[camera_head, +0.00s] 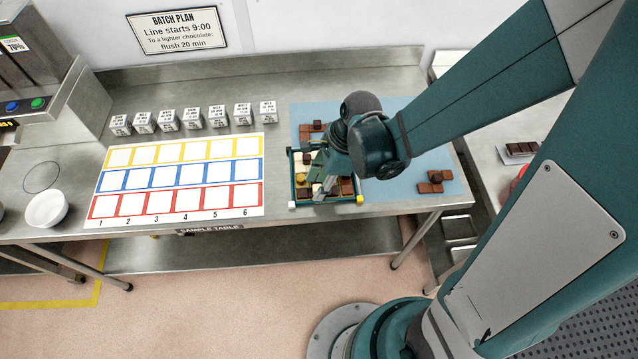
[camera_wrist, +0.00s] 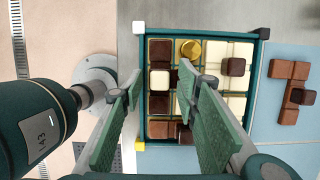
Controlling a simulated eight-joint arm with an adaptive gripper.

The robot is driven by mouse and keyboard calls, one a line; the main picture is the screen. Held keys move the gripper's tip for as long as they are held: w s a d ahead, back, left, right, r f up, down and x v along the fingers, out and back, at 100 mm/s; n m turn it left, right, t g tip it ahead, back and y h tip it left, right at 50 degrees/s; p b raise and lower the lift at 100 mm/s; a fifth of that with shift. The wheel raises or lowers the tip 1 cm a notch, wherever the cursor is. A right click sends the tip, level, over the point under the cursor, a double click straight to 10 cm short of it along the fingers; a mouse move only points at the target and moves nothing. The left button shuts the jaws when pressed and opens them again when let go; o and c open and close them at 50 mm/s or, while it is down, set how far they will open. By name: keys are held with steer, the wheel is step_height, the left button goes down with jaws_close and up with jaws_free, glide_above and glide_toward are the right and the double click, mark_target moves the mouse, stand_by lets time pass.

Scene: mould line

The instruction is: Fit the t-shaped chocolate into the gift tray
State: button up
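The gift tray (camera_head: 293,188) is dark teal with divided cells. In the wrist view the tray (camera_wrist: 200,144) holds cream and dark brown chocolate, some with raised cubes, and a gold round piece. My gripper (camera_head: 323,188) is over the tray's front part. In the wrist view my gripper (camera_wrist: 160,75) is open, with a gap between its green fingers and nothing seen held. A brown block-shaped chocolate (camera_head: 436,187) lies right of the tray. Another (camera_head: 312,128) lies behind it, also in the wrist view (camera_wrist: 288,116). The fingers hide part of the tray.
A blue mat (camera_head: 400,182) lies under the tray, with free room to its right. A colour-grid sheet (camera_head: 180,215) lies left of it. Several white labelled cubes (camera_head: 194,118) stand behind the sheet. A white bowl (camera_head: 47,208) is at the far left.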

steer(key=shift+r, duration=0.25)
steer(key=p+v, duration=0.2)
steer(key=v, duration=0.9)
steer(key=shift+r, duration=0.4)
stand_by(0.3)
steer(key=shift+d, duration=0.2)
stand_by(0.5)
steer(key=s+d+r+n+t+h, duration=0.3)
steer(key=d+r+n+t, duration=0.4)
steer(key=d+r+n, duration=0.6)
steer(key=shift+s+d+r+n, duration=0.25)
steer(key=shift+r+n, duration=0.7)
steer(key=shift+n, duration=1.55)
step_height(320, 180, down, 6)
steer(key=b, duration=0.6)
steer(key=shift+f, duration=0.2)
